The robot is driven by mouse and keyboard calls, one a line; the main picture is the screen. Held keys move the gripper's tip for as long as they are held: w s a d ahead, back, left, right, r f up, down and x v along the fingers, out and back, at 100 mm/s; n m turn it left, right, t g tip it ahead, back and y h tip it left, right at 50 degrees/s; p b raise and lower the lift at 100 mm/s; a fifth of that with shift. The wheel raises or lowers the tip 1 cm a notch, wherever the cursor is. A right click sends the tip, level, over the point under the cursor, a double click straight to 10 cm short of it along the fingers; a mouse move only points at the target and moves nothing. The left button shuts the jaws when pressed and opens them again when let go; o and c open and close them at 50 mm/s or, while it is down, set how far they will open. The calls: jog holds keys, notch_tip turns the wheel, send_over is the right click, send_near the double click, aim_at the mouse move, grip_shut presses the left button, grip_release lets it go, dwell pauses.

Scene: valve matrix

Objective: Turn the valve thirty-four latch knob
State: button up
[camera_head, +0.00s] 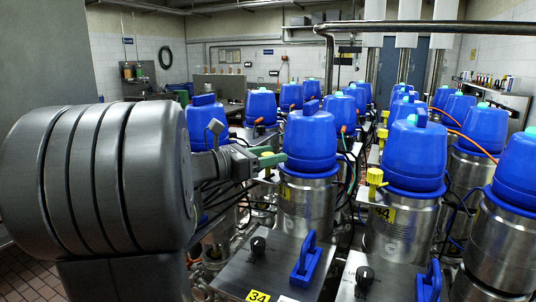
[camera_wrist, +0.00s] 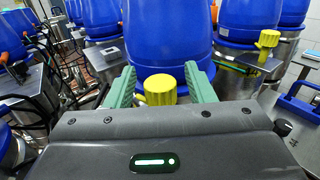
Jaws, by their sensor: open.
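A yellow fluted knob (camera_wrist: 160,88) sits in front of a blue valve head (camera_wrist: 165,40) in the wrist view. My gripper (camera_wrist: 162,86) is open, with one green finger on each side of this knob and a visible gap on both sides. In the head view my gripper (camera_head: 272,158) is beside the blue valve head (camera_head: 310,137) nearest the arm, and the knob is hidden there. A yellow label reading 34 (camera_head: 258,296) is on the metal box below, which carries a black knob (camera_head: 258,245) and a blue handle (camera_head: 306,258).
A neighbouring valve has its own yellow knob (camera_head: 375,176), also seen in the wrist view (camera_wrist: 268,38). A second metal box with a black knob (camera_head: 364,277) and blue handle (camera_head: 430,281) stands to the right. Blue-topped steel valves and cables crowd the area.

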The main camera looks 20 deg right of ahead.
jog(key=c, duration=1)
jog(key=shift+o, duration=0.3)
jog(key=shift+t+b, duration=0.3)
jog(key=shift+t, duration=0.1)
jog(key=n+t+b, duration=0.1)
jog(key=n+t+y+b, duration=0.1)
jog(key=t+b, duration=0.1)
jog(key=n+t+b, duration=0.1)
jog(key=n+t, duration=0.1)
jog(key=shift+s+f+y, duration=0.1)
jog(key=shift+f+y, duration=0.15)
jog(key=shift+y, duration=0.15)
jog(key=n+t+y+b, duration=0.1)
jog(key=t+b, duration=0.1)
jog(key=shift+b, duration=0.35)
jog(key=shift+r+n+t+y+b, duration=0.15)
jog(key=shift+n+t+y+b, duration=0.15)
jog(key=shift+n+t+b, duration=0.15)
jog(key=shift+r+n+t, duration=0.1)
jog(key=shift+n+t, duration=0.15)
